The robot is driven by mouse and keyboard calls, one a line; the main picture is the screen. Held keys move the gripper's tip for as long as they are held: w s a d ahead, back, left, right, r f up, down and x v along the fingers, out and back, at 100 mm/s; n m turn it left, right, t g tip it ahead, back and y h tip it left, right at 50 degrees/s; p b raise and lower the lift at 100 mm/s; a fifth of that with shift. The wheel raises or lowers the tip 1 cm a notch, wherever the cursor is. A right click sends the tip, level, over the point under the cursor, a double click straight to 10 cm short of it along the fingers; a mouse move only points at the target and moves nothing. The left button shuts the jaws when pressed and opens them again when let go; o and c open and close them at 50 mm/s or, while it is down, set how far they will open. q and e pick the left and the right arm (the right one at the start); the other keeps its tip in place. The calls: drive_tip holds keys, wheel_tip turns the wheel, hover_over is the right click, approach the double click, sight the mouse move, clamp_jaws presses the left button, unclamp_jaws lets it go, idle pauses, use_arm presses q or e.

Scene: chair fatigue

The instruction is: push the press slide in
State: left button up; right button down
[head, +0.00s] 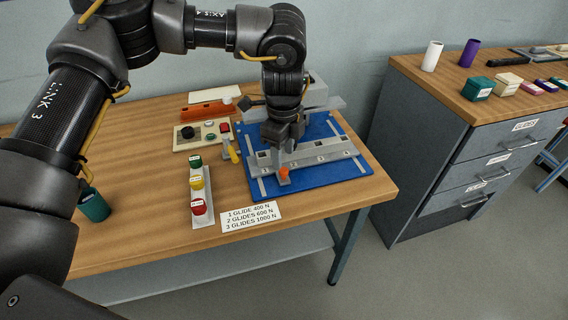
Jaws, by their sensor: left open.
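The press stands on a blue base plate (341,174) at the right of the wooden table. Its grey slide (335,150) is a long low bar with dark square openings and small labels, lying across the plate. A small orange piece (284,172) is at the slide's front side, left of its middle. My left gripper (284,144) points down over the left half of the slide, just behind the orange piece. It is open; its fingertips are partly hidden, and I cannot tell whether they touch the slide. My right gripper is out of view.
A rack with green, yellow and red capped pieces (198,183) stands left of the plate. A drawer cabinet (471,158) is at the right.

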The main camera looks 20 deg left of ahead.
sight(284, 169)
use_arm(q)
drive_tip(key=shift+f, duration=2.4)
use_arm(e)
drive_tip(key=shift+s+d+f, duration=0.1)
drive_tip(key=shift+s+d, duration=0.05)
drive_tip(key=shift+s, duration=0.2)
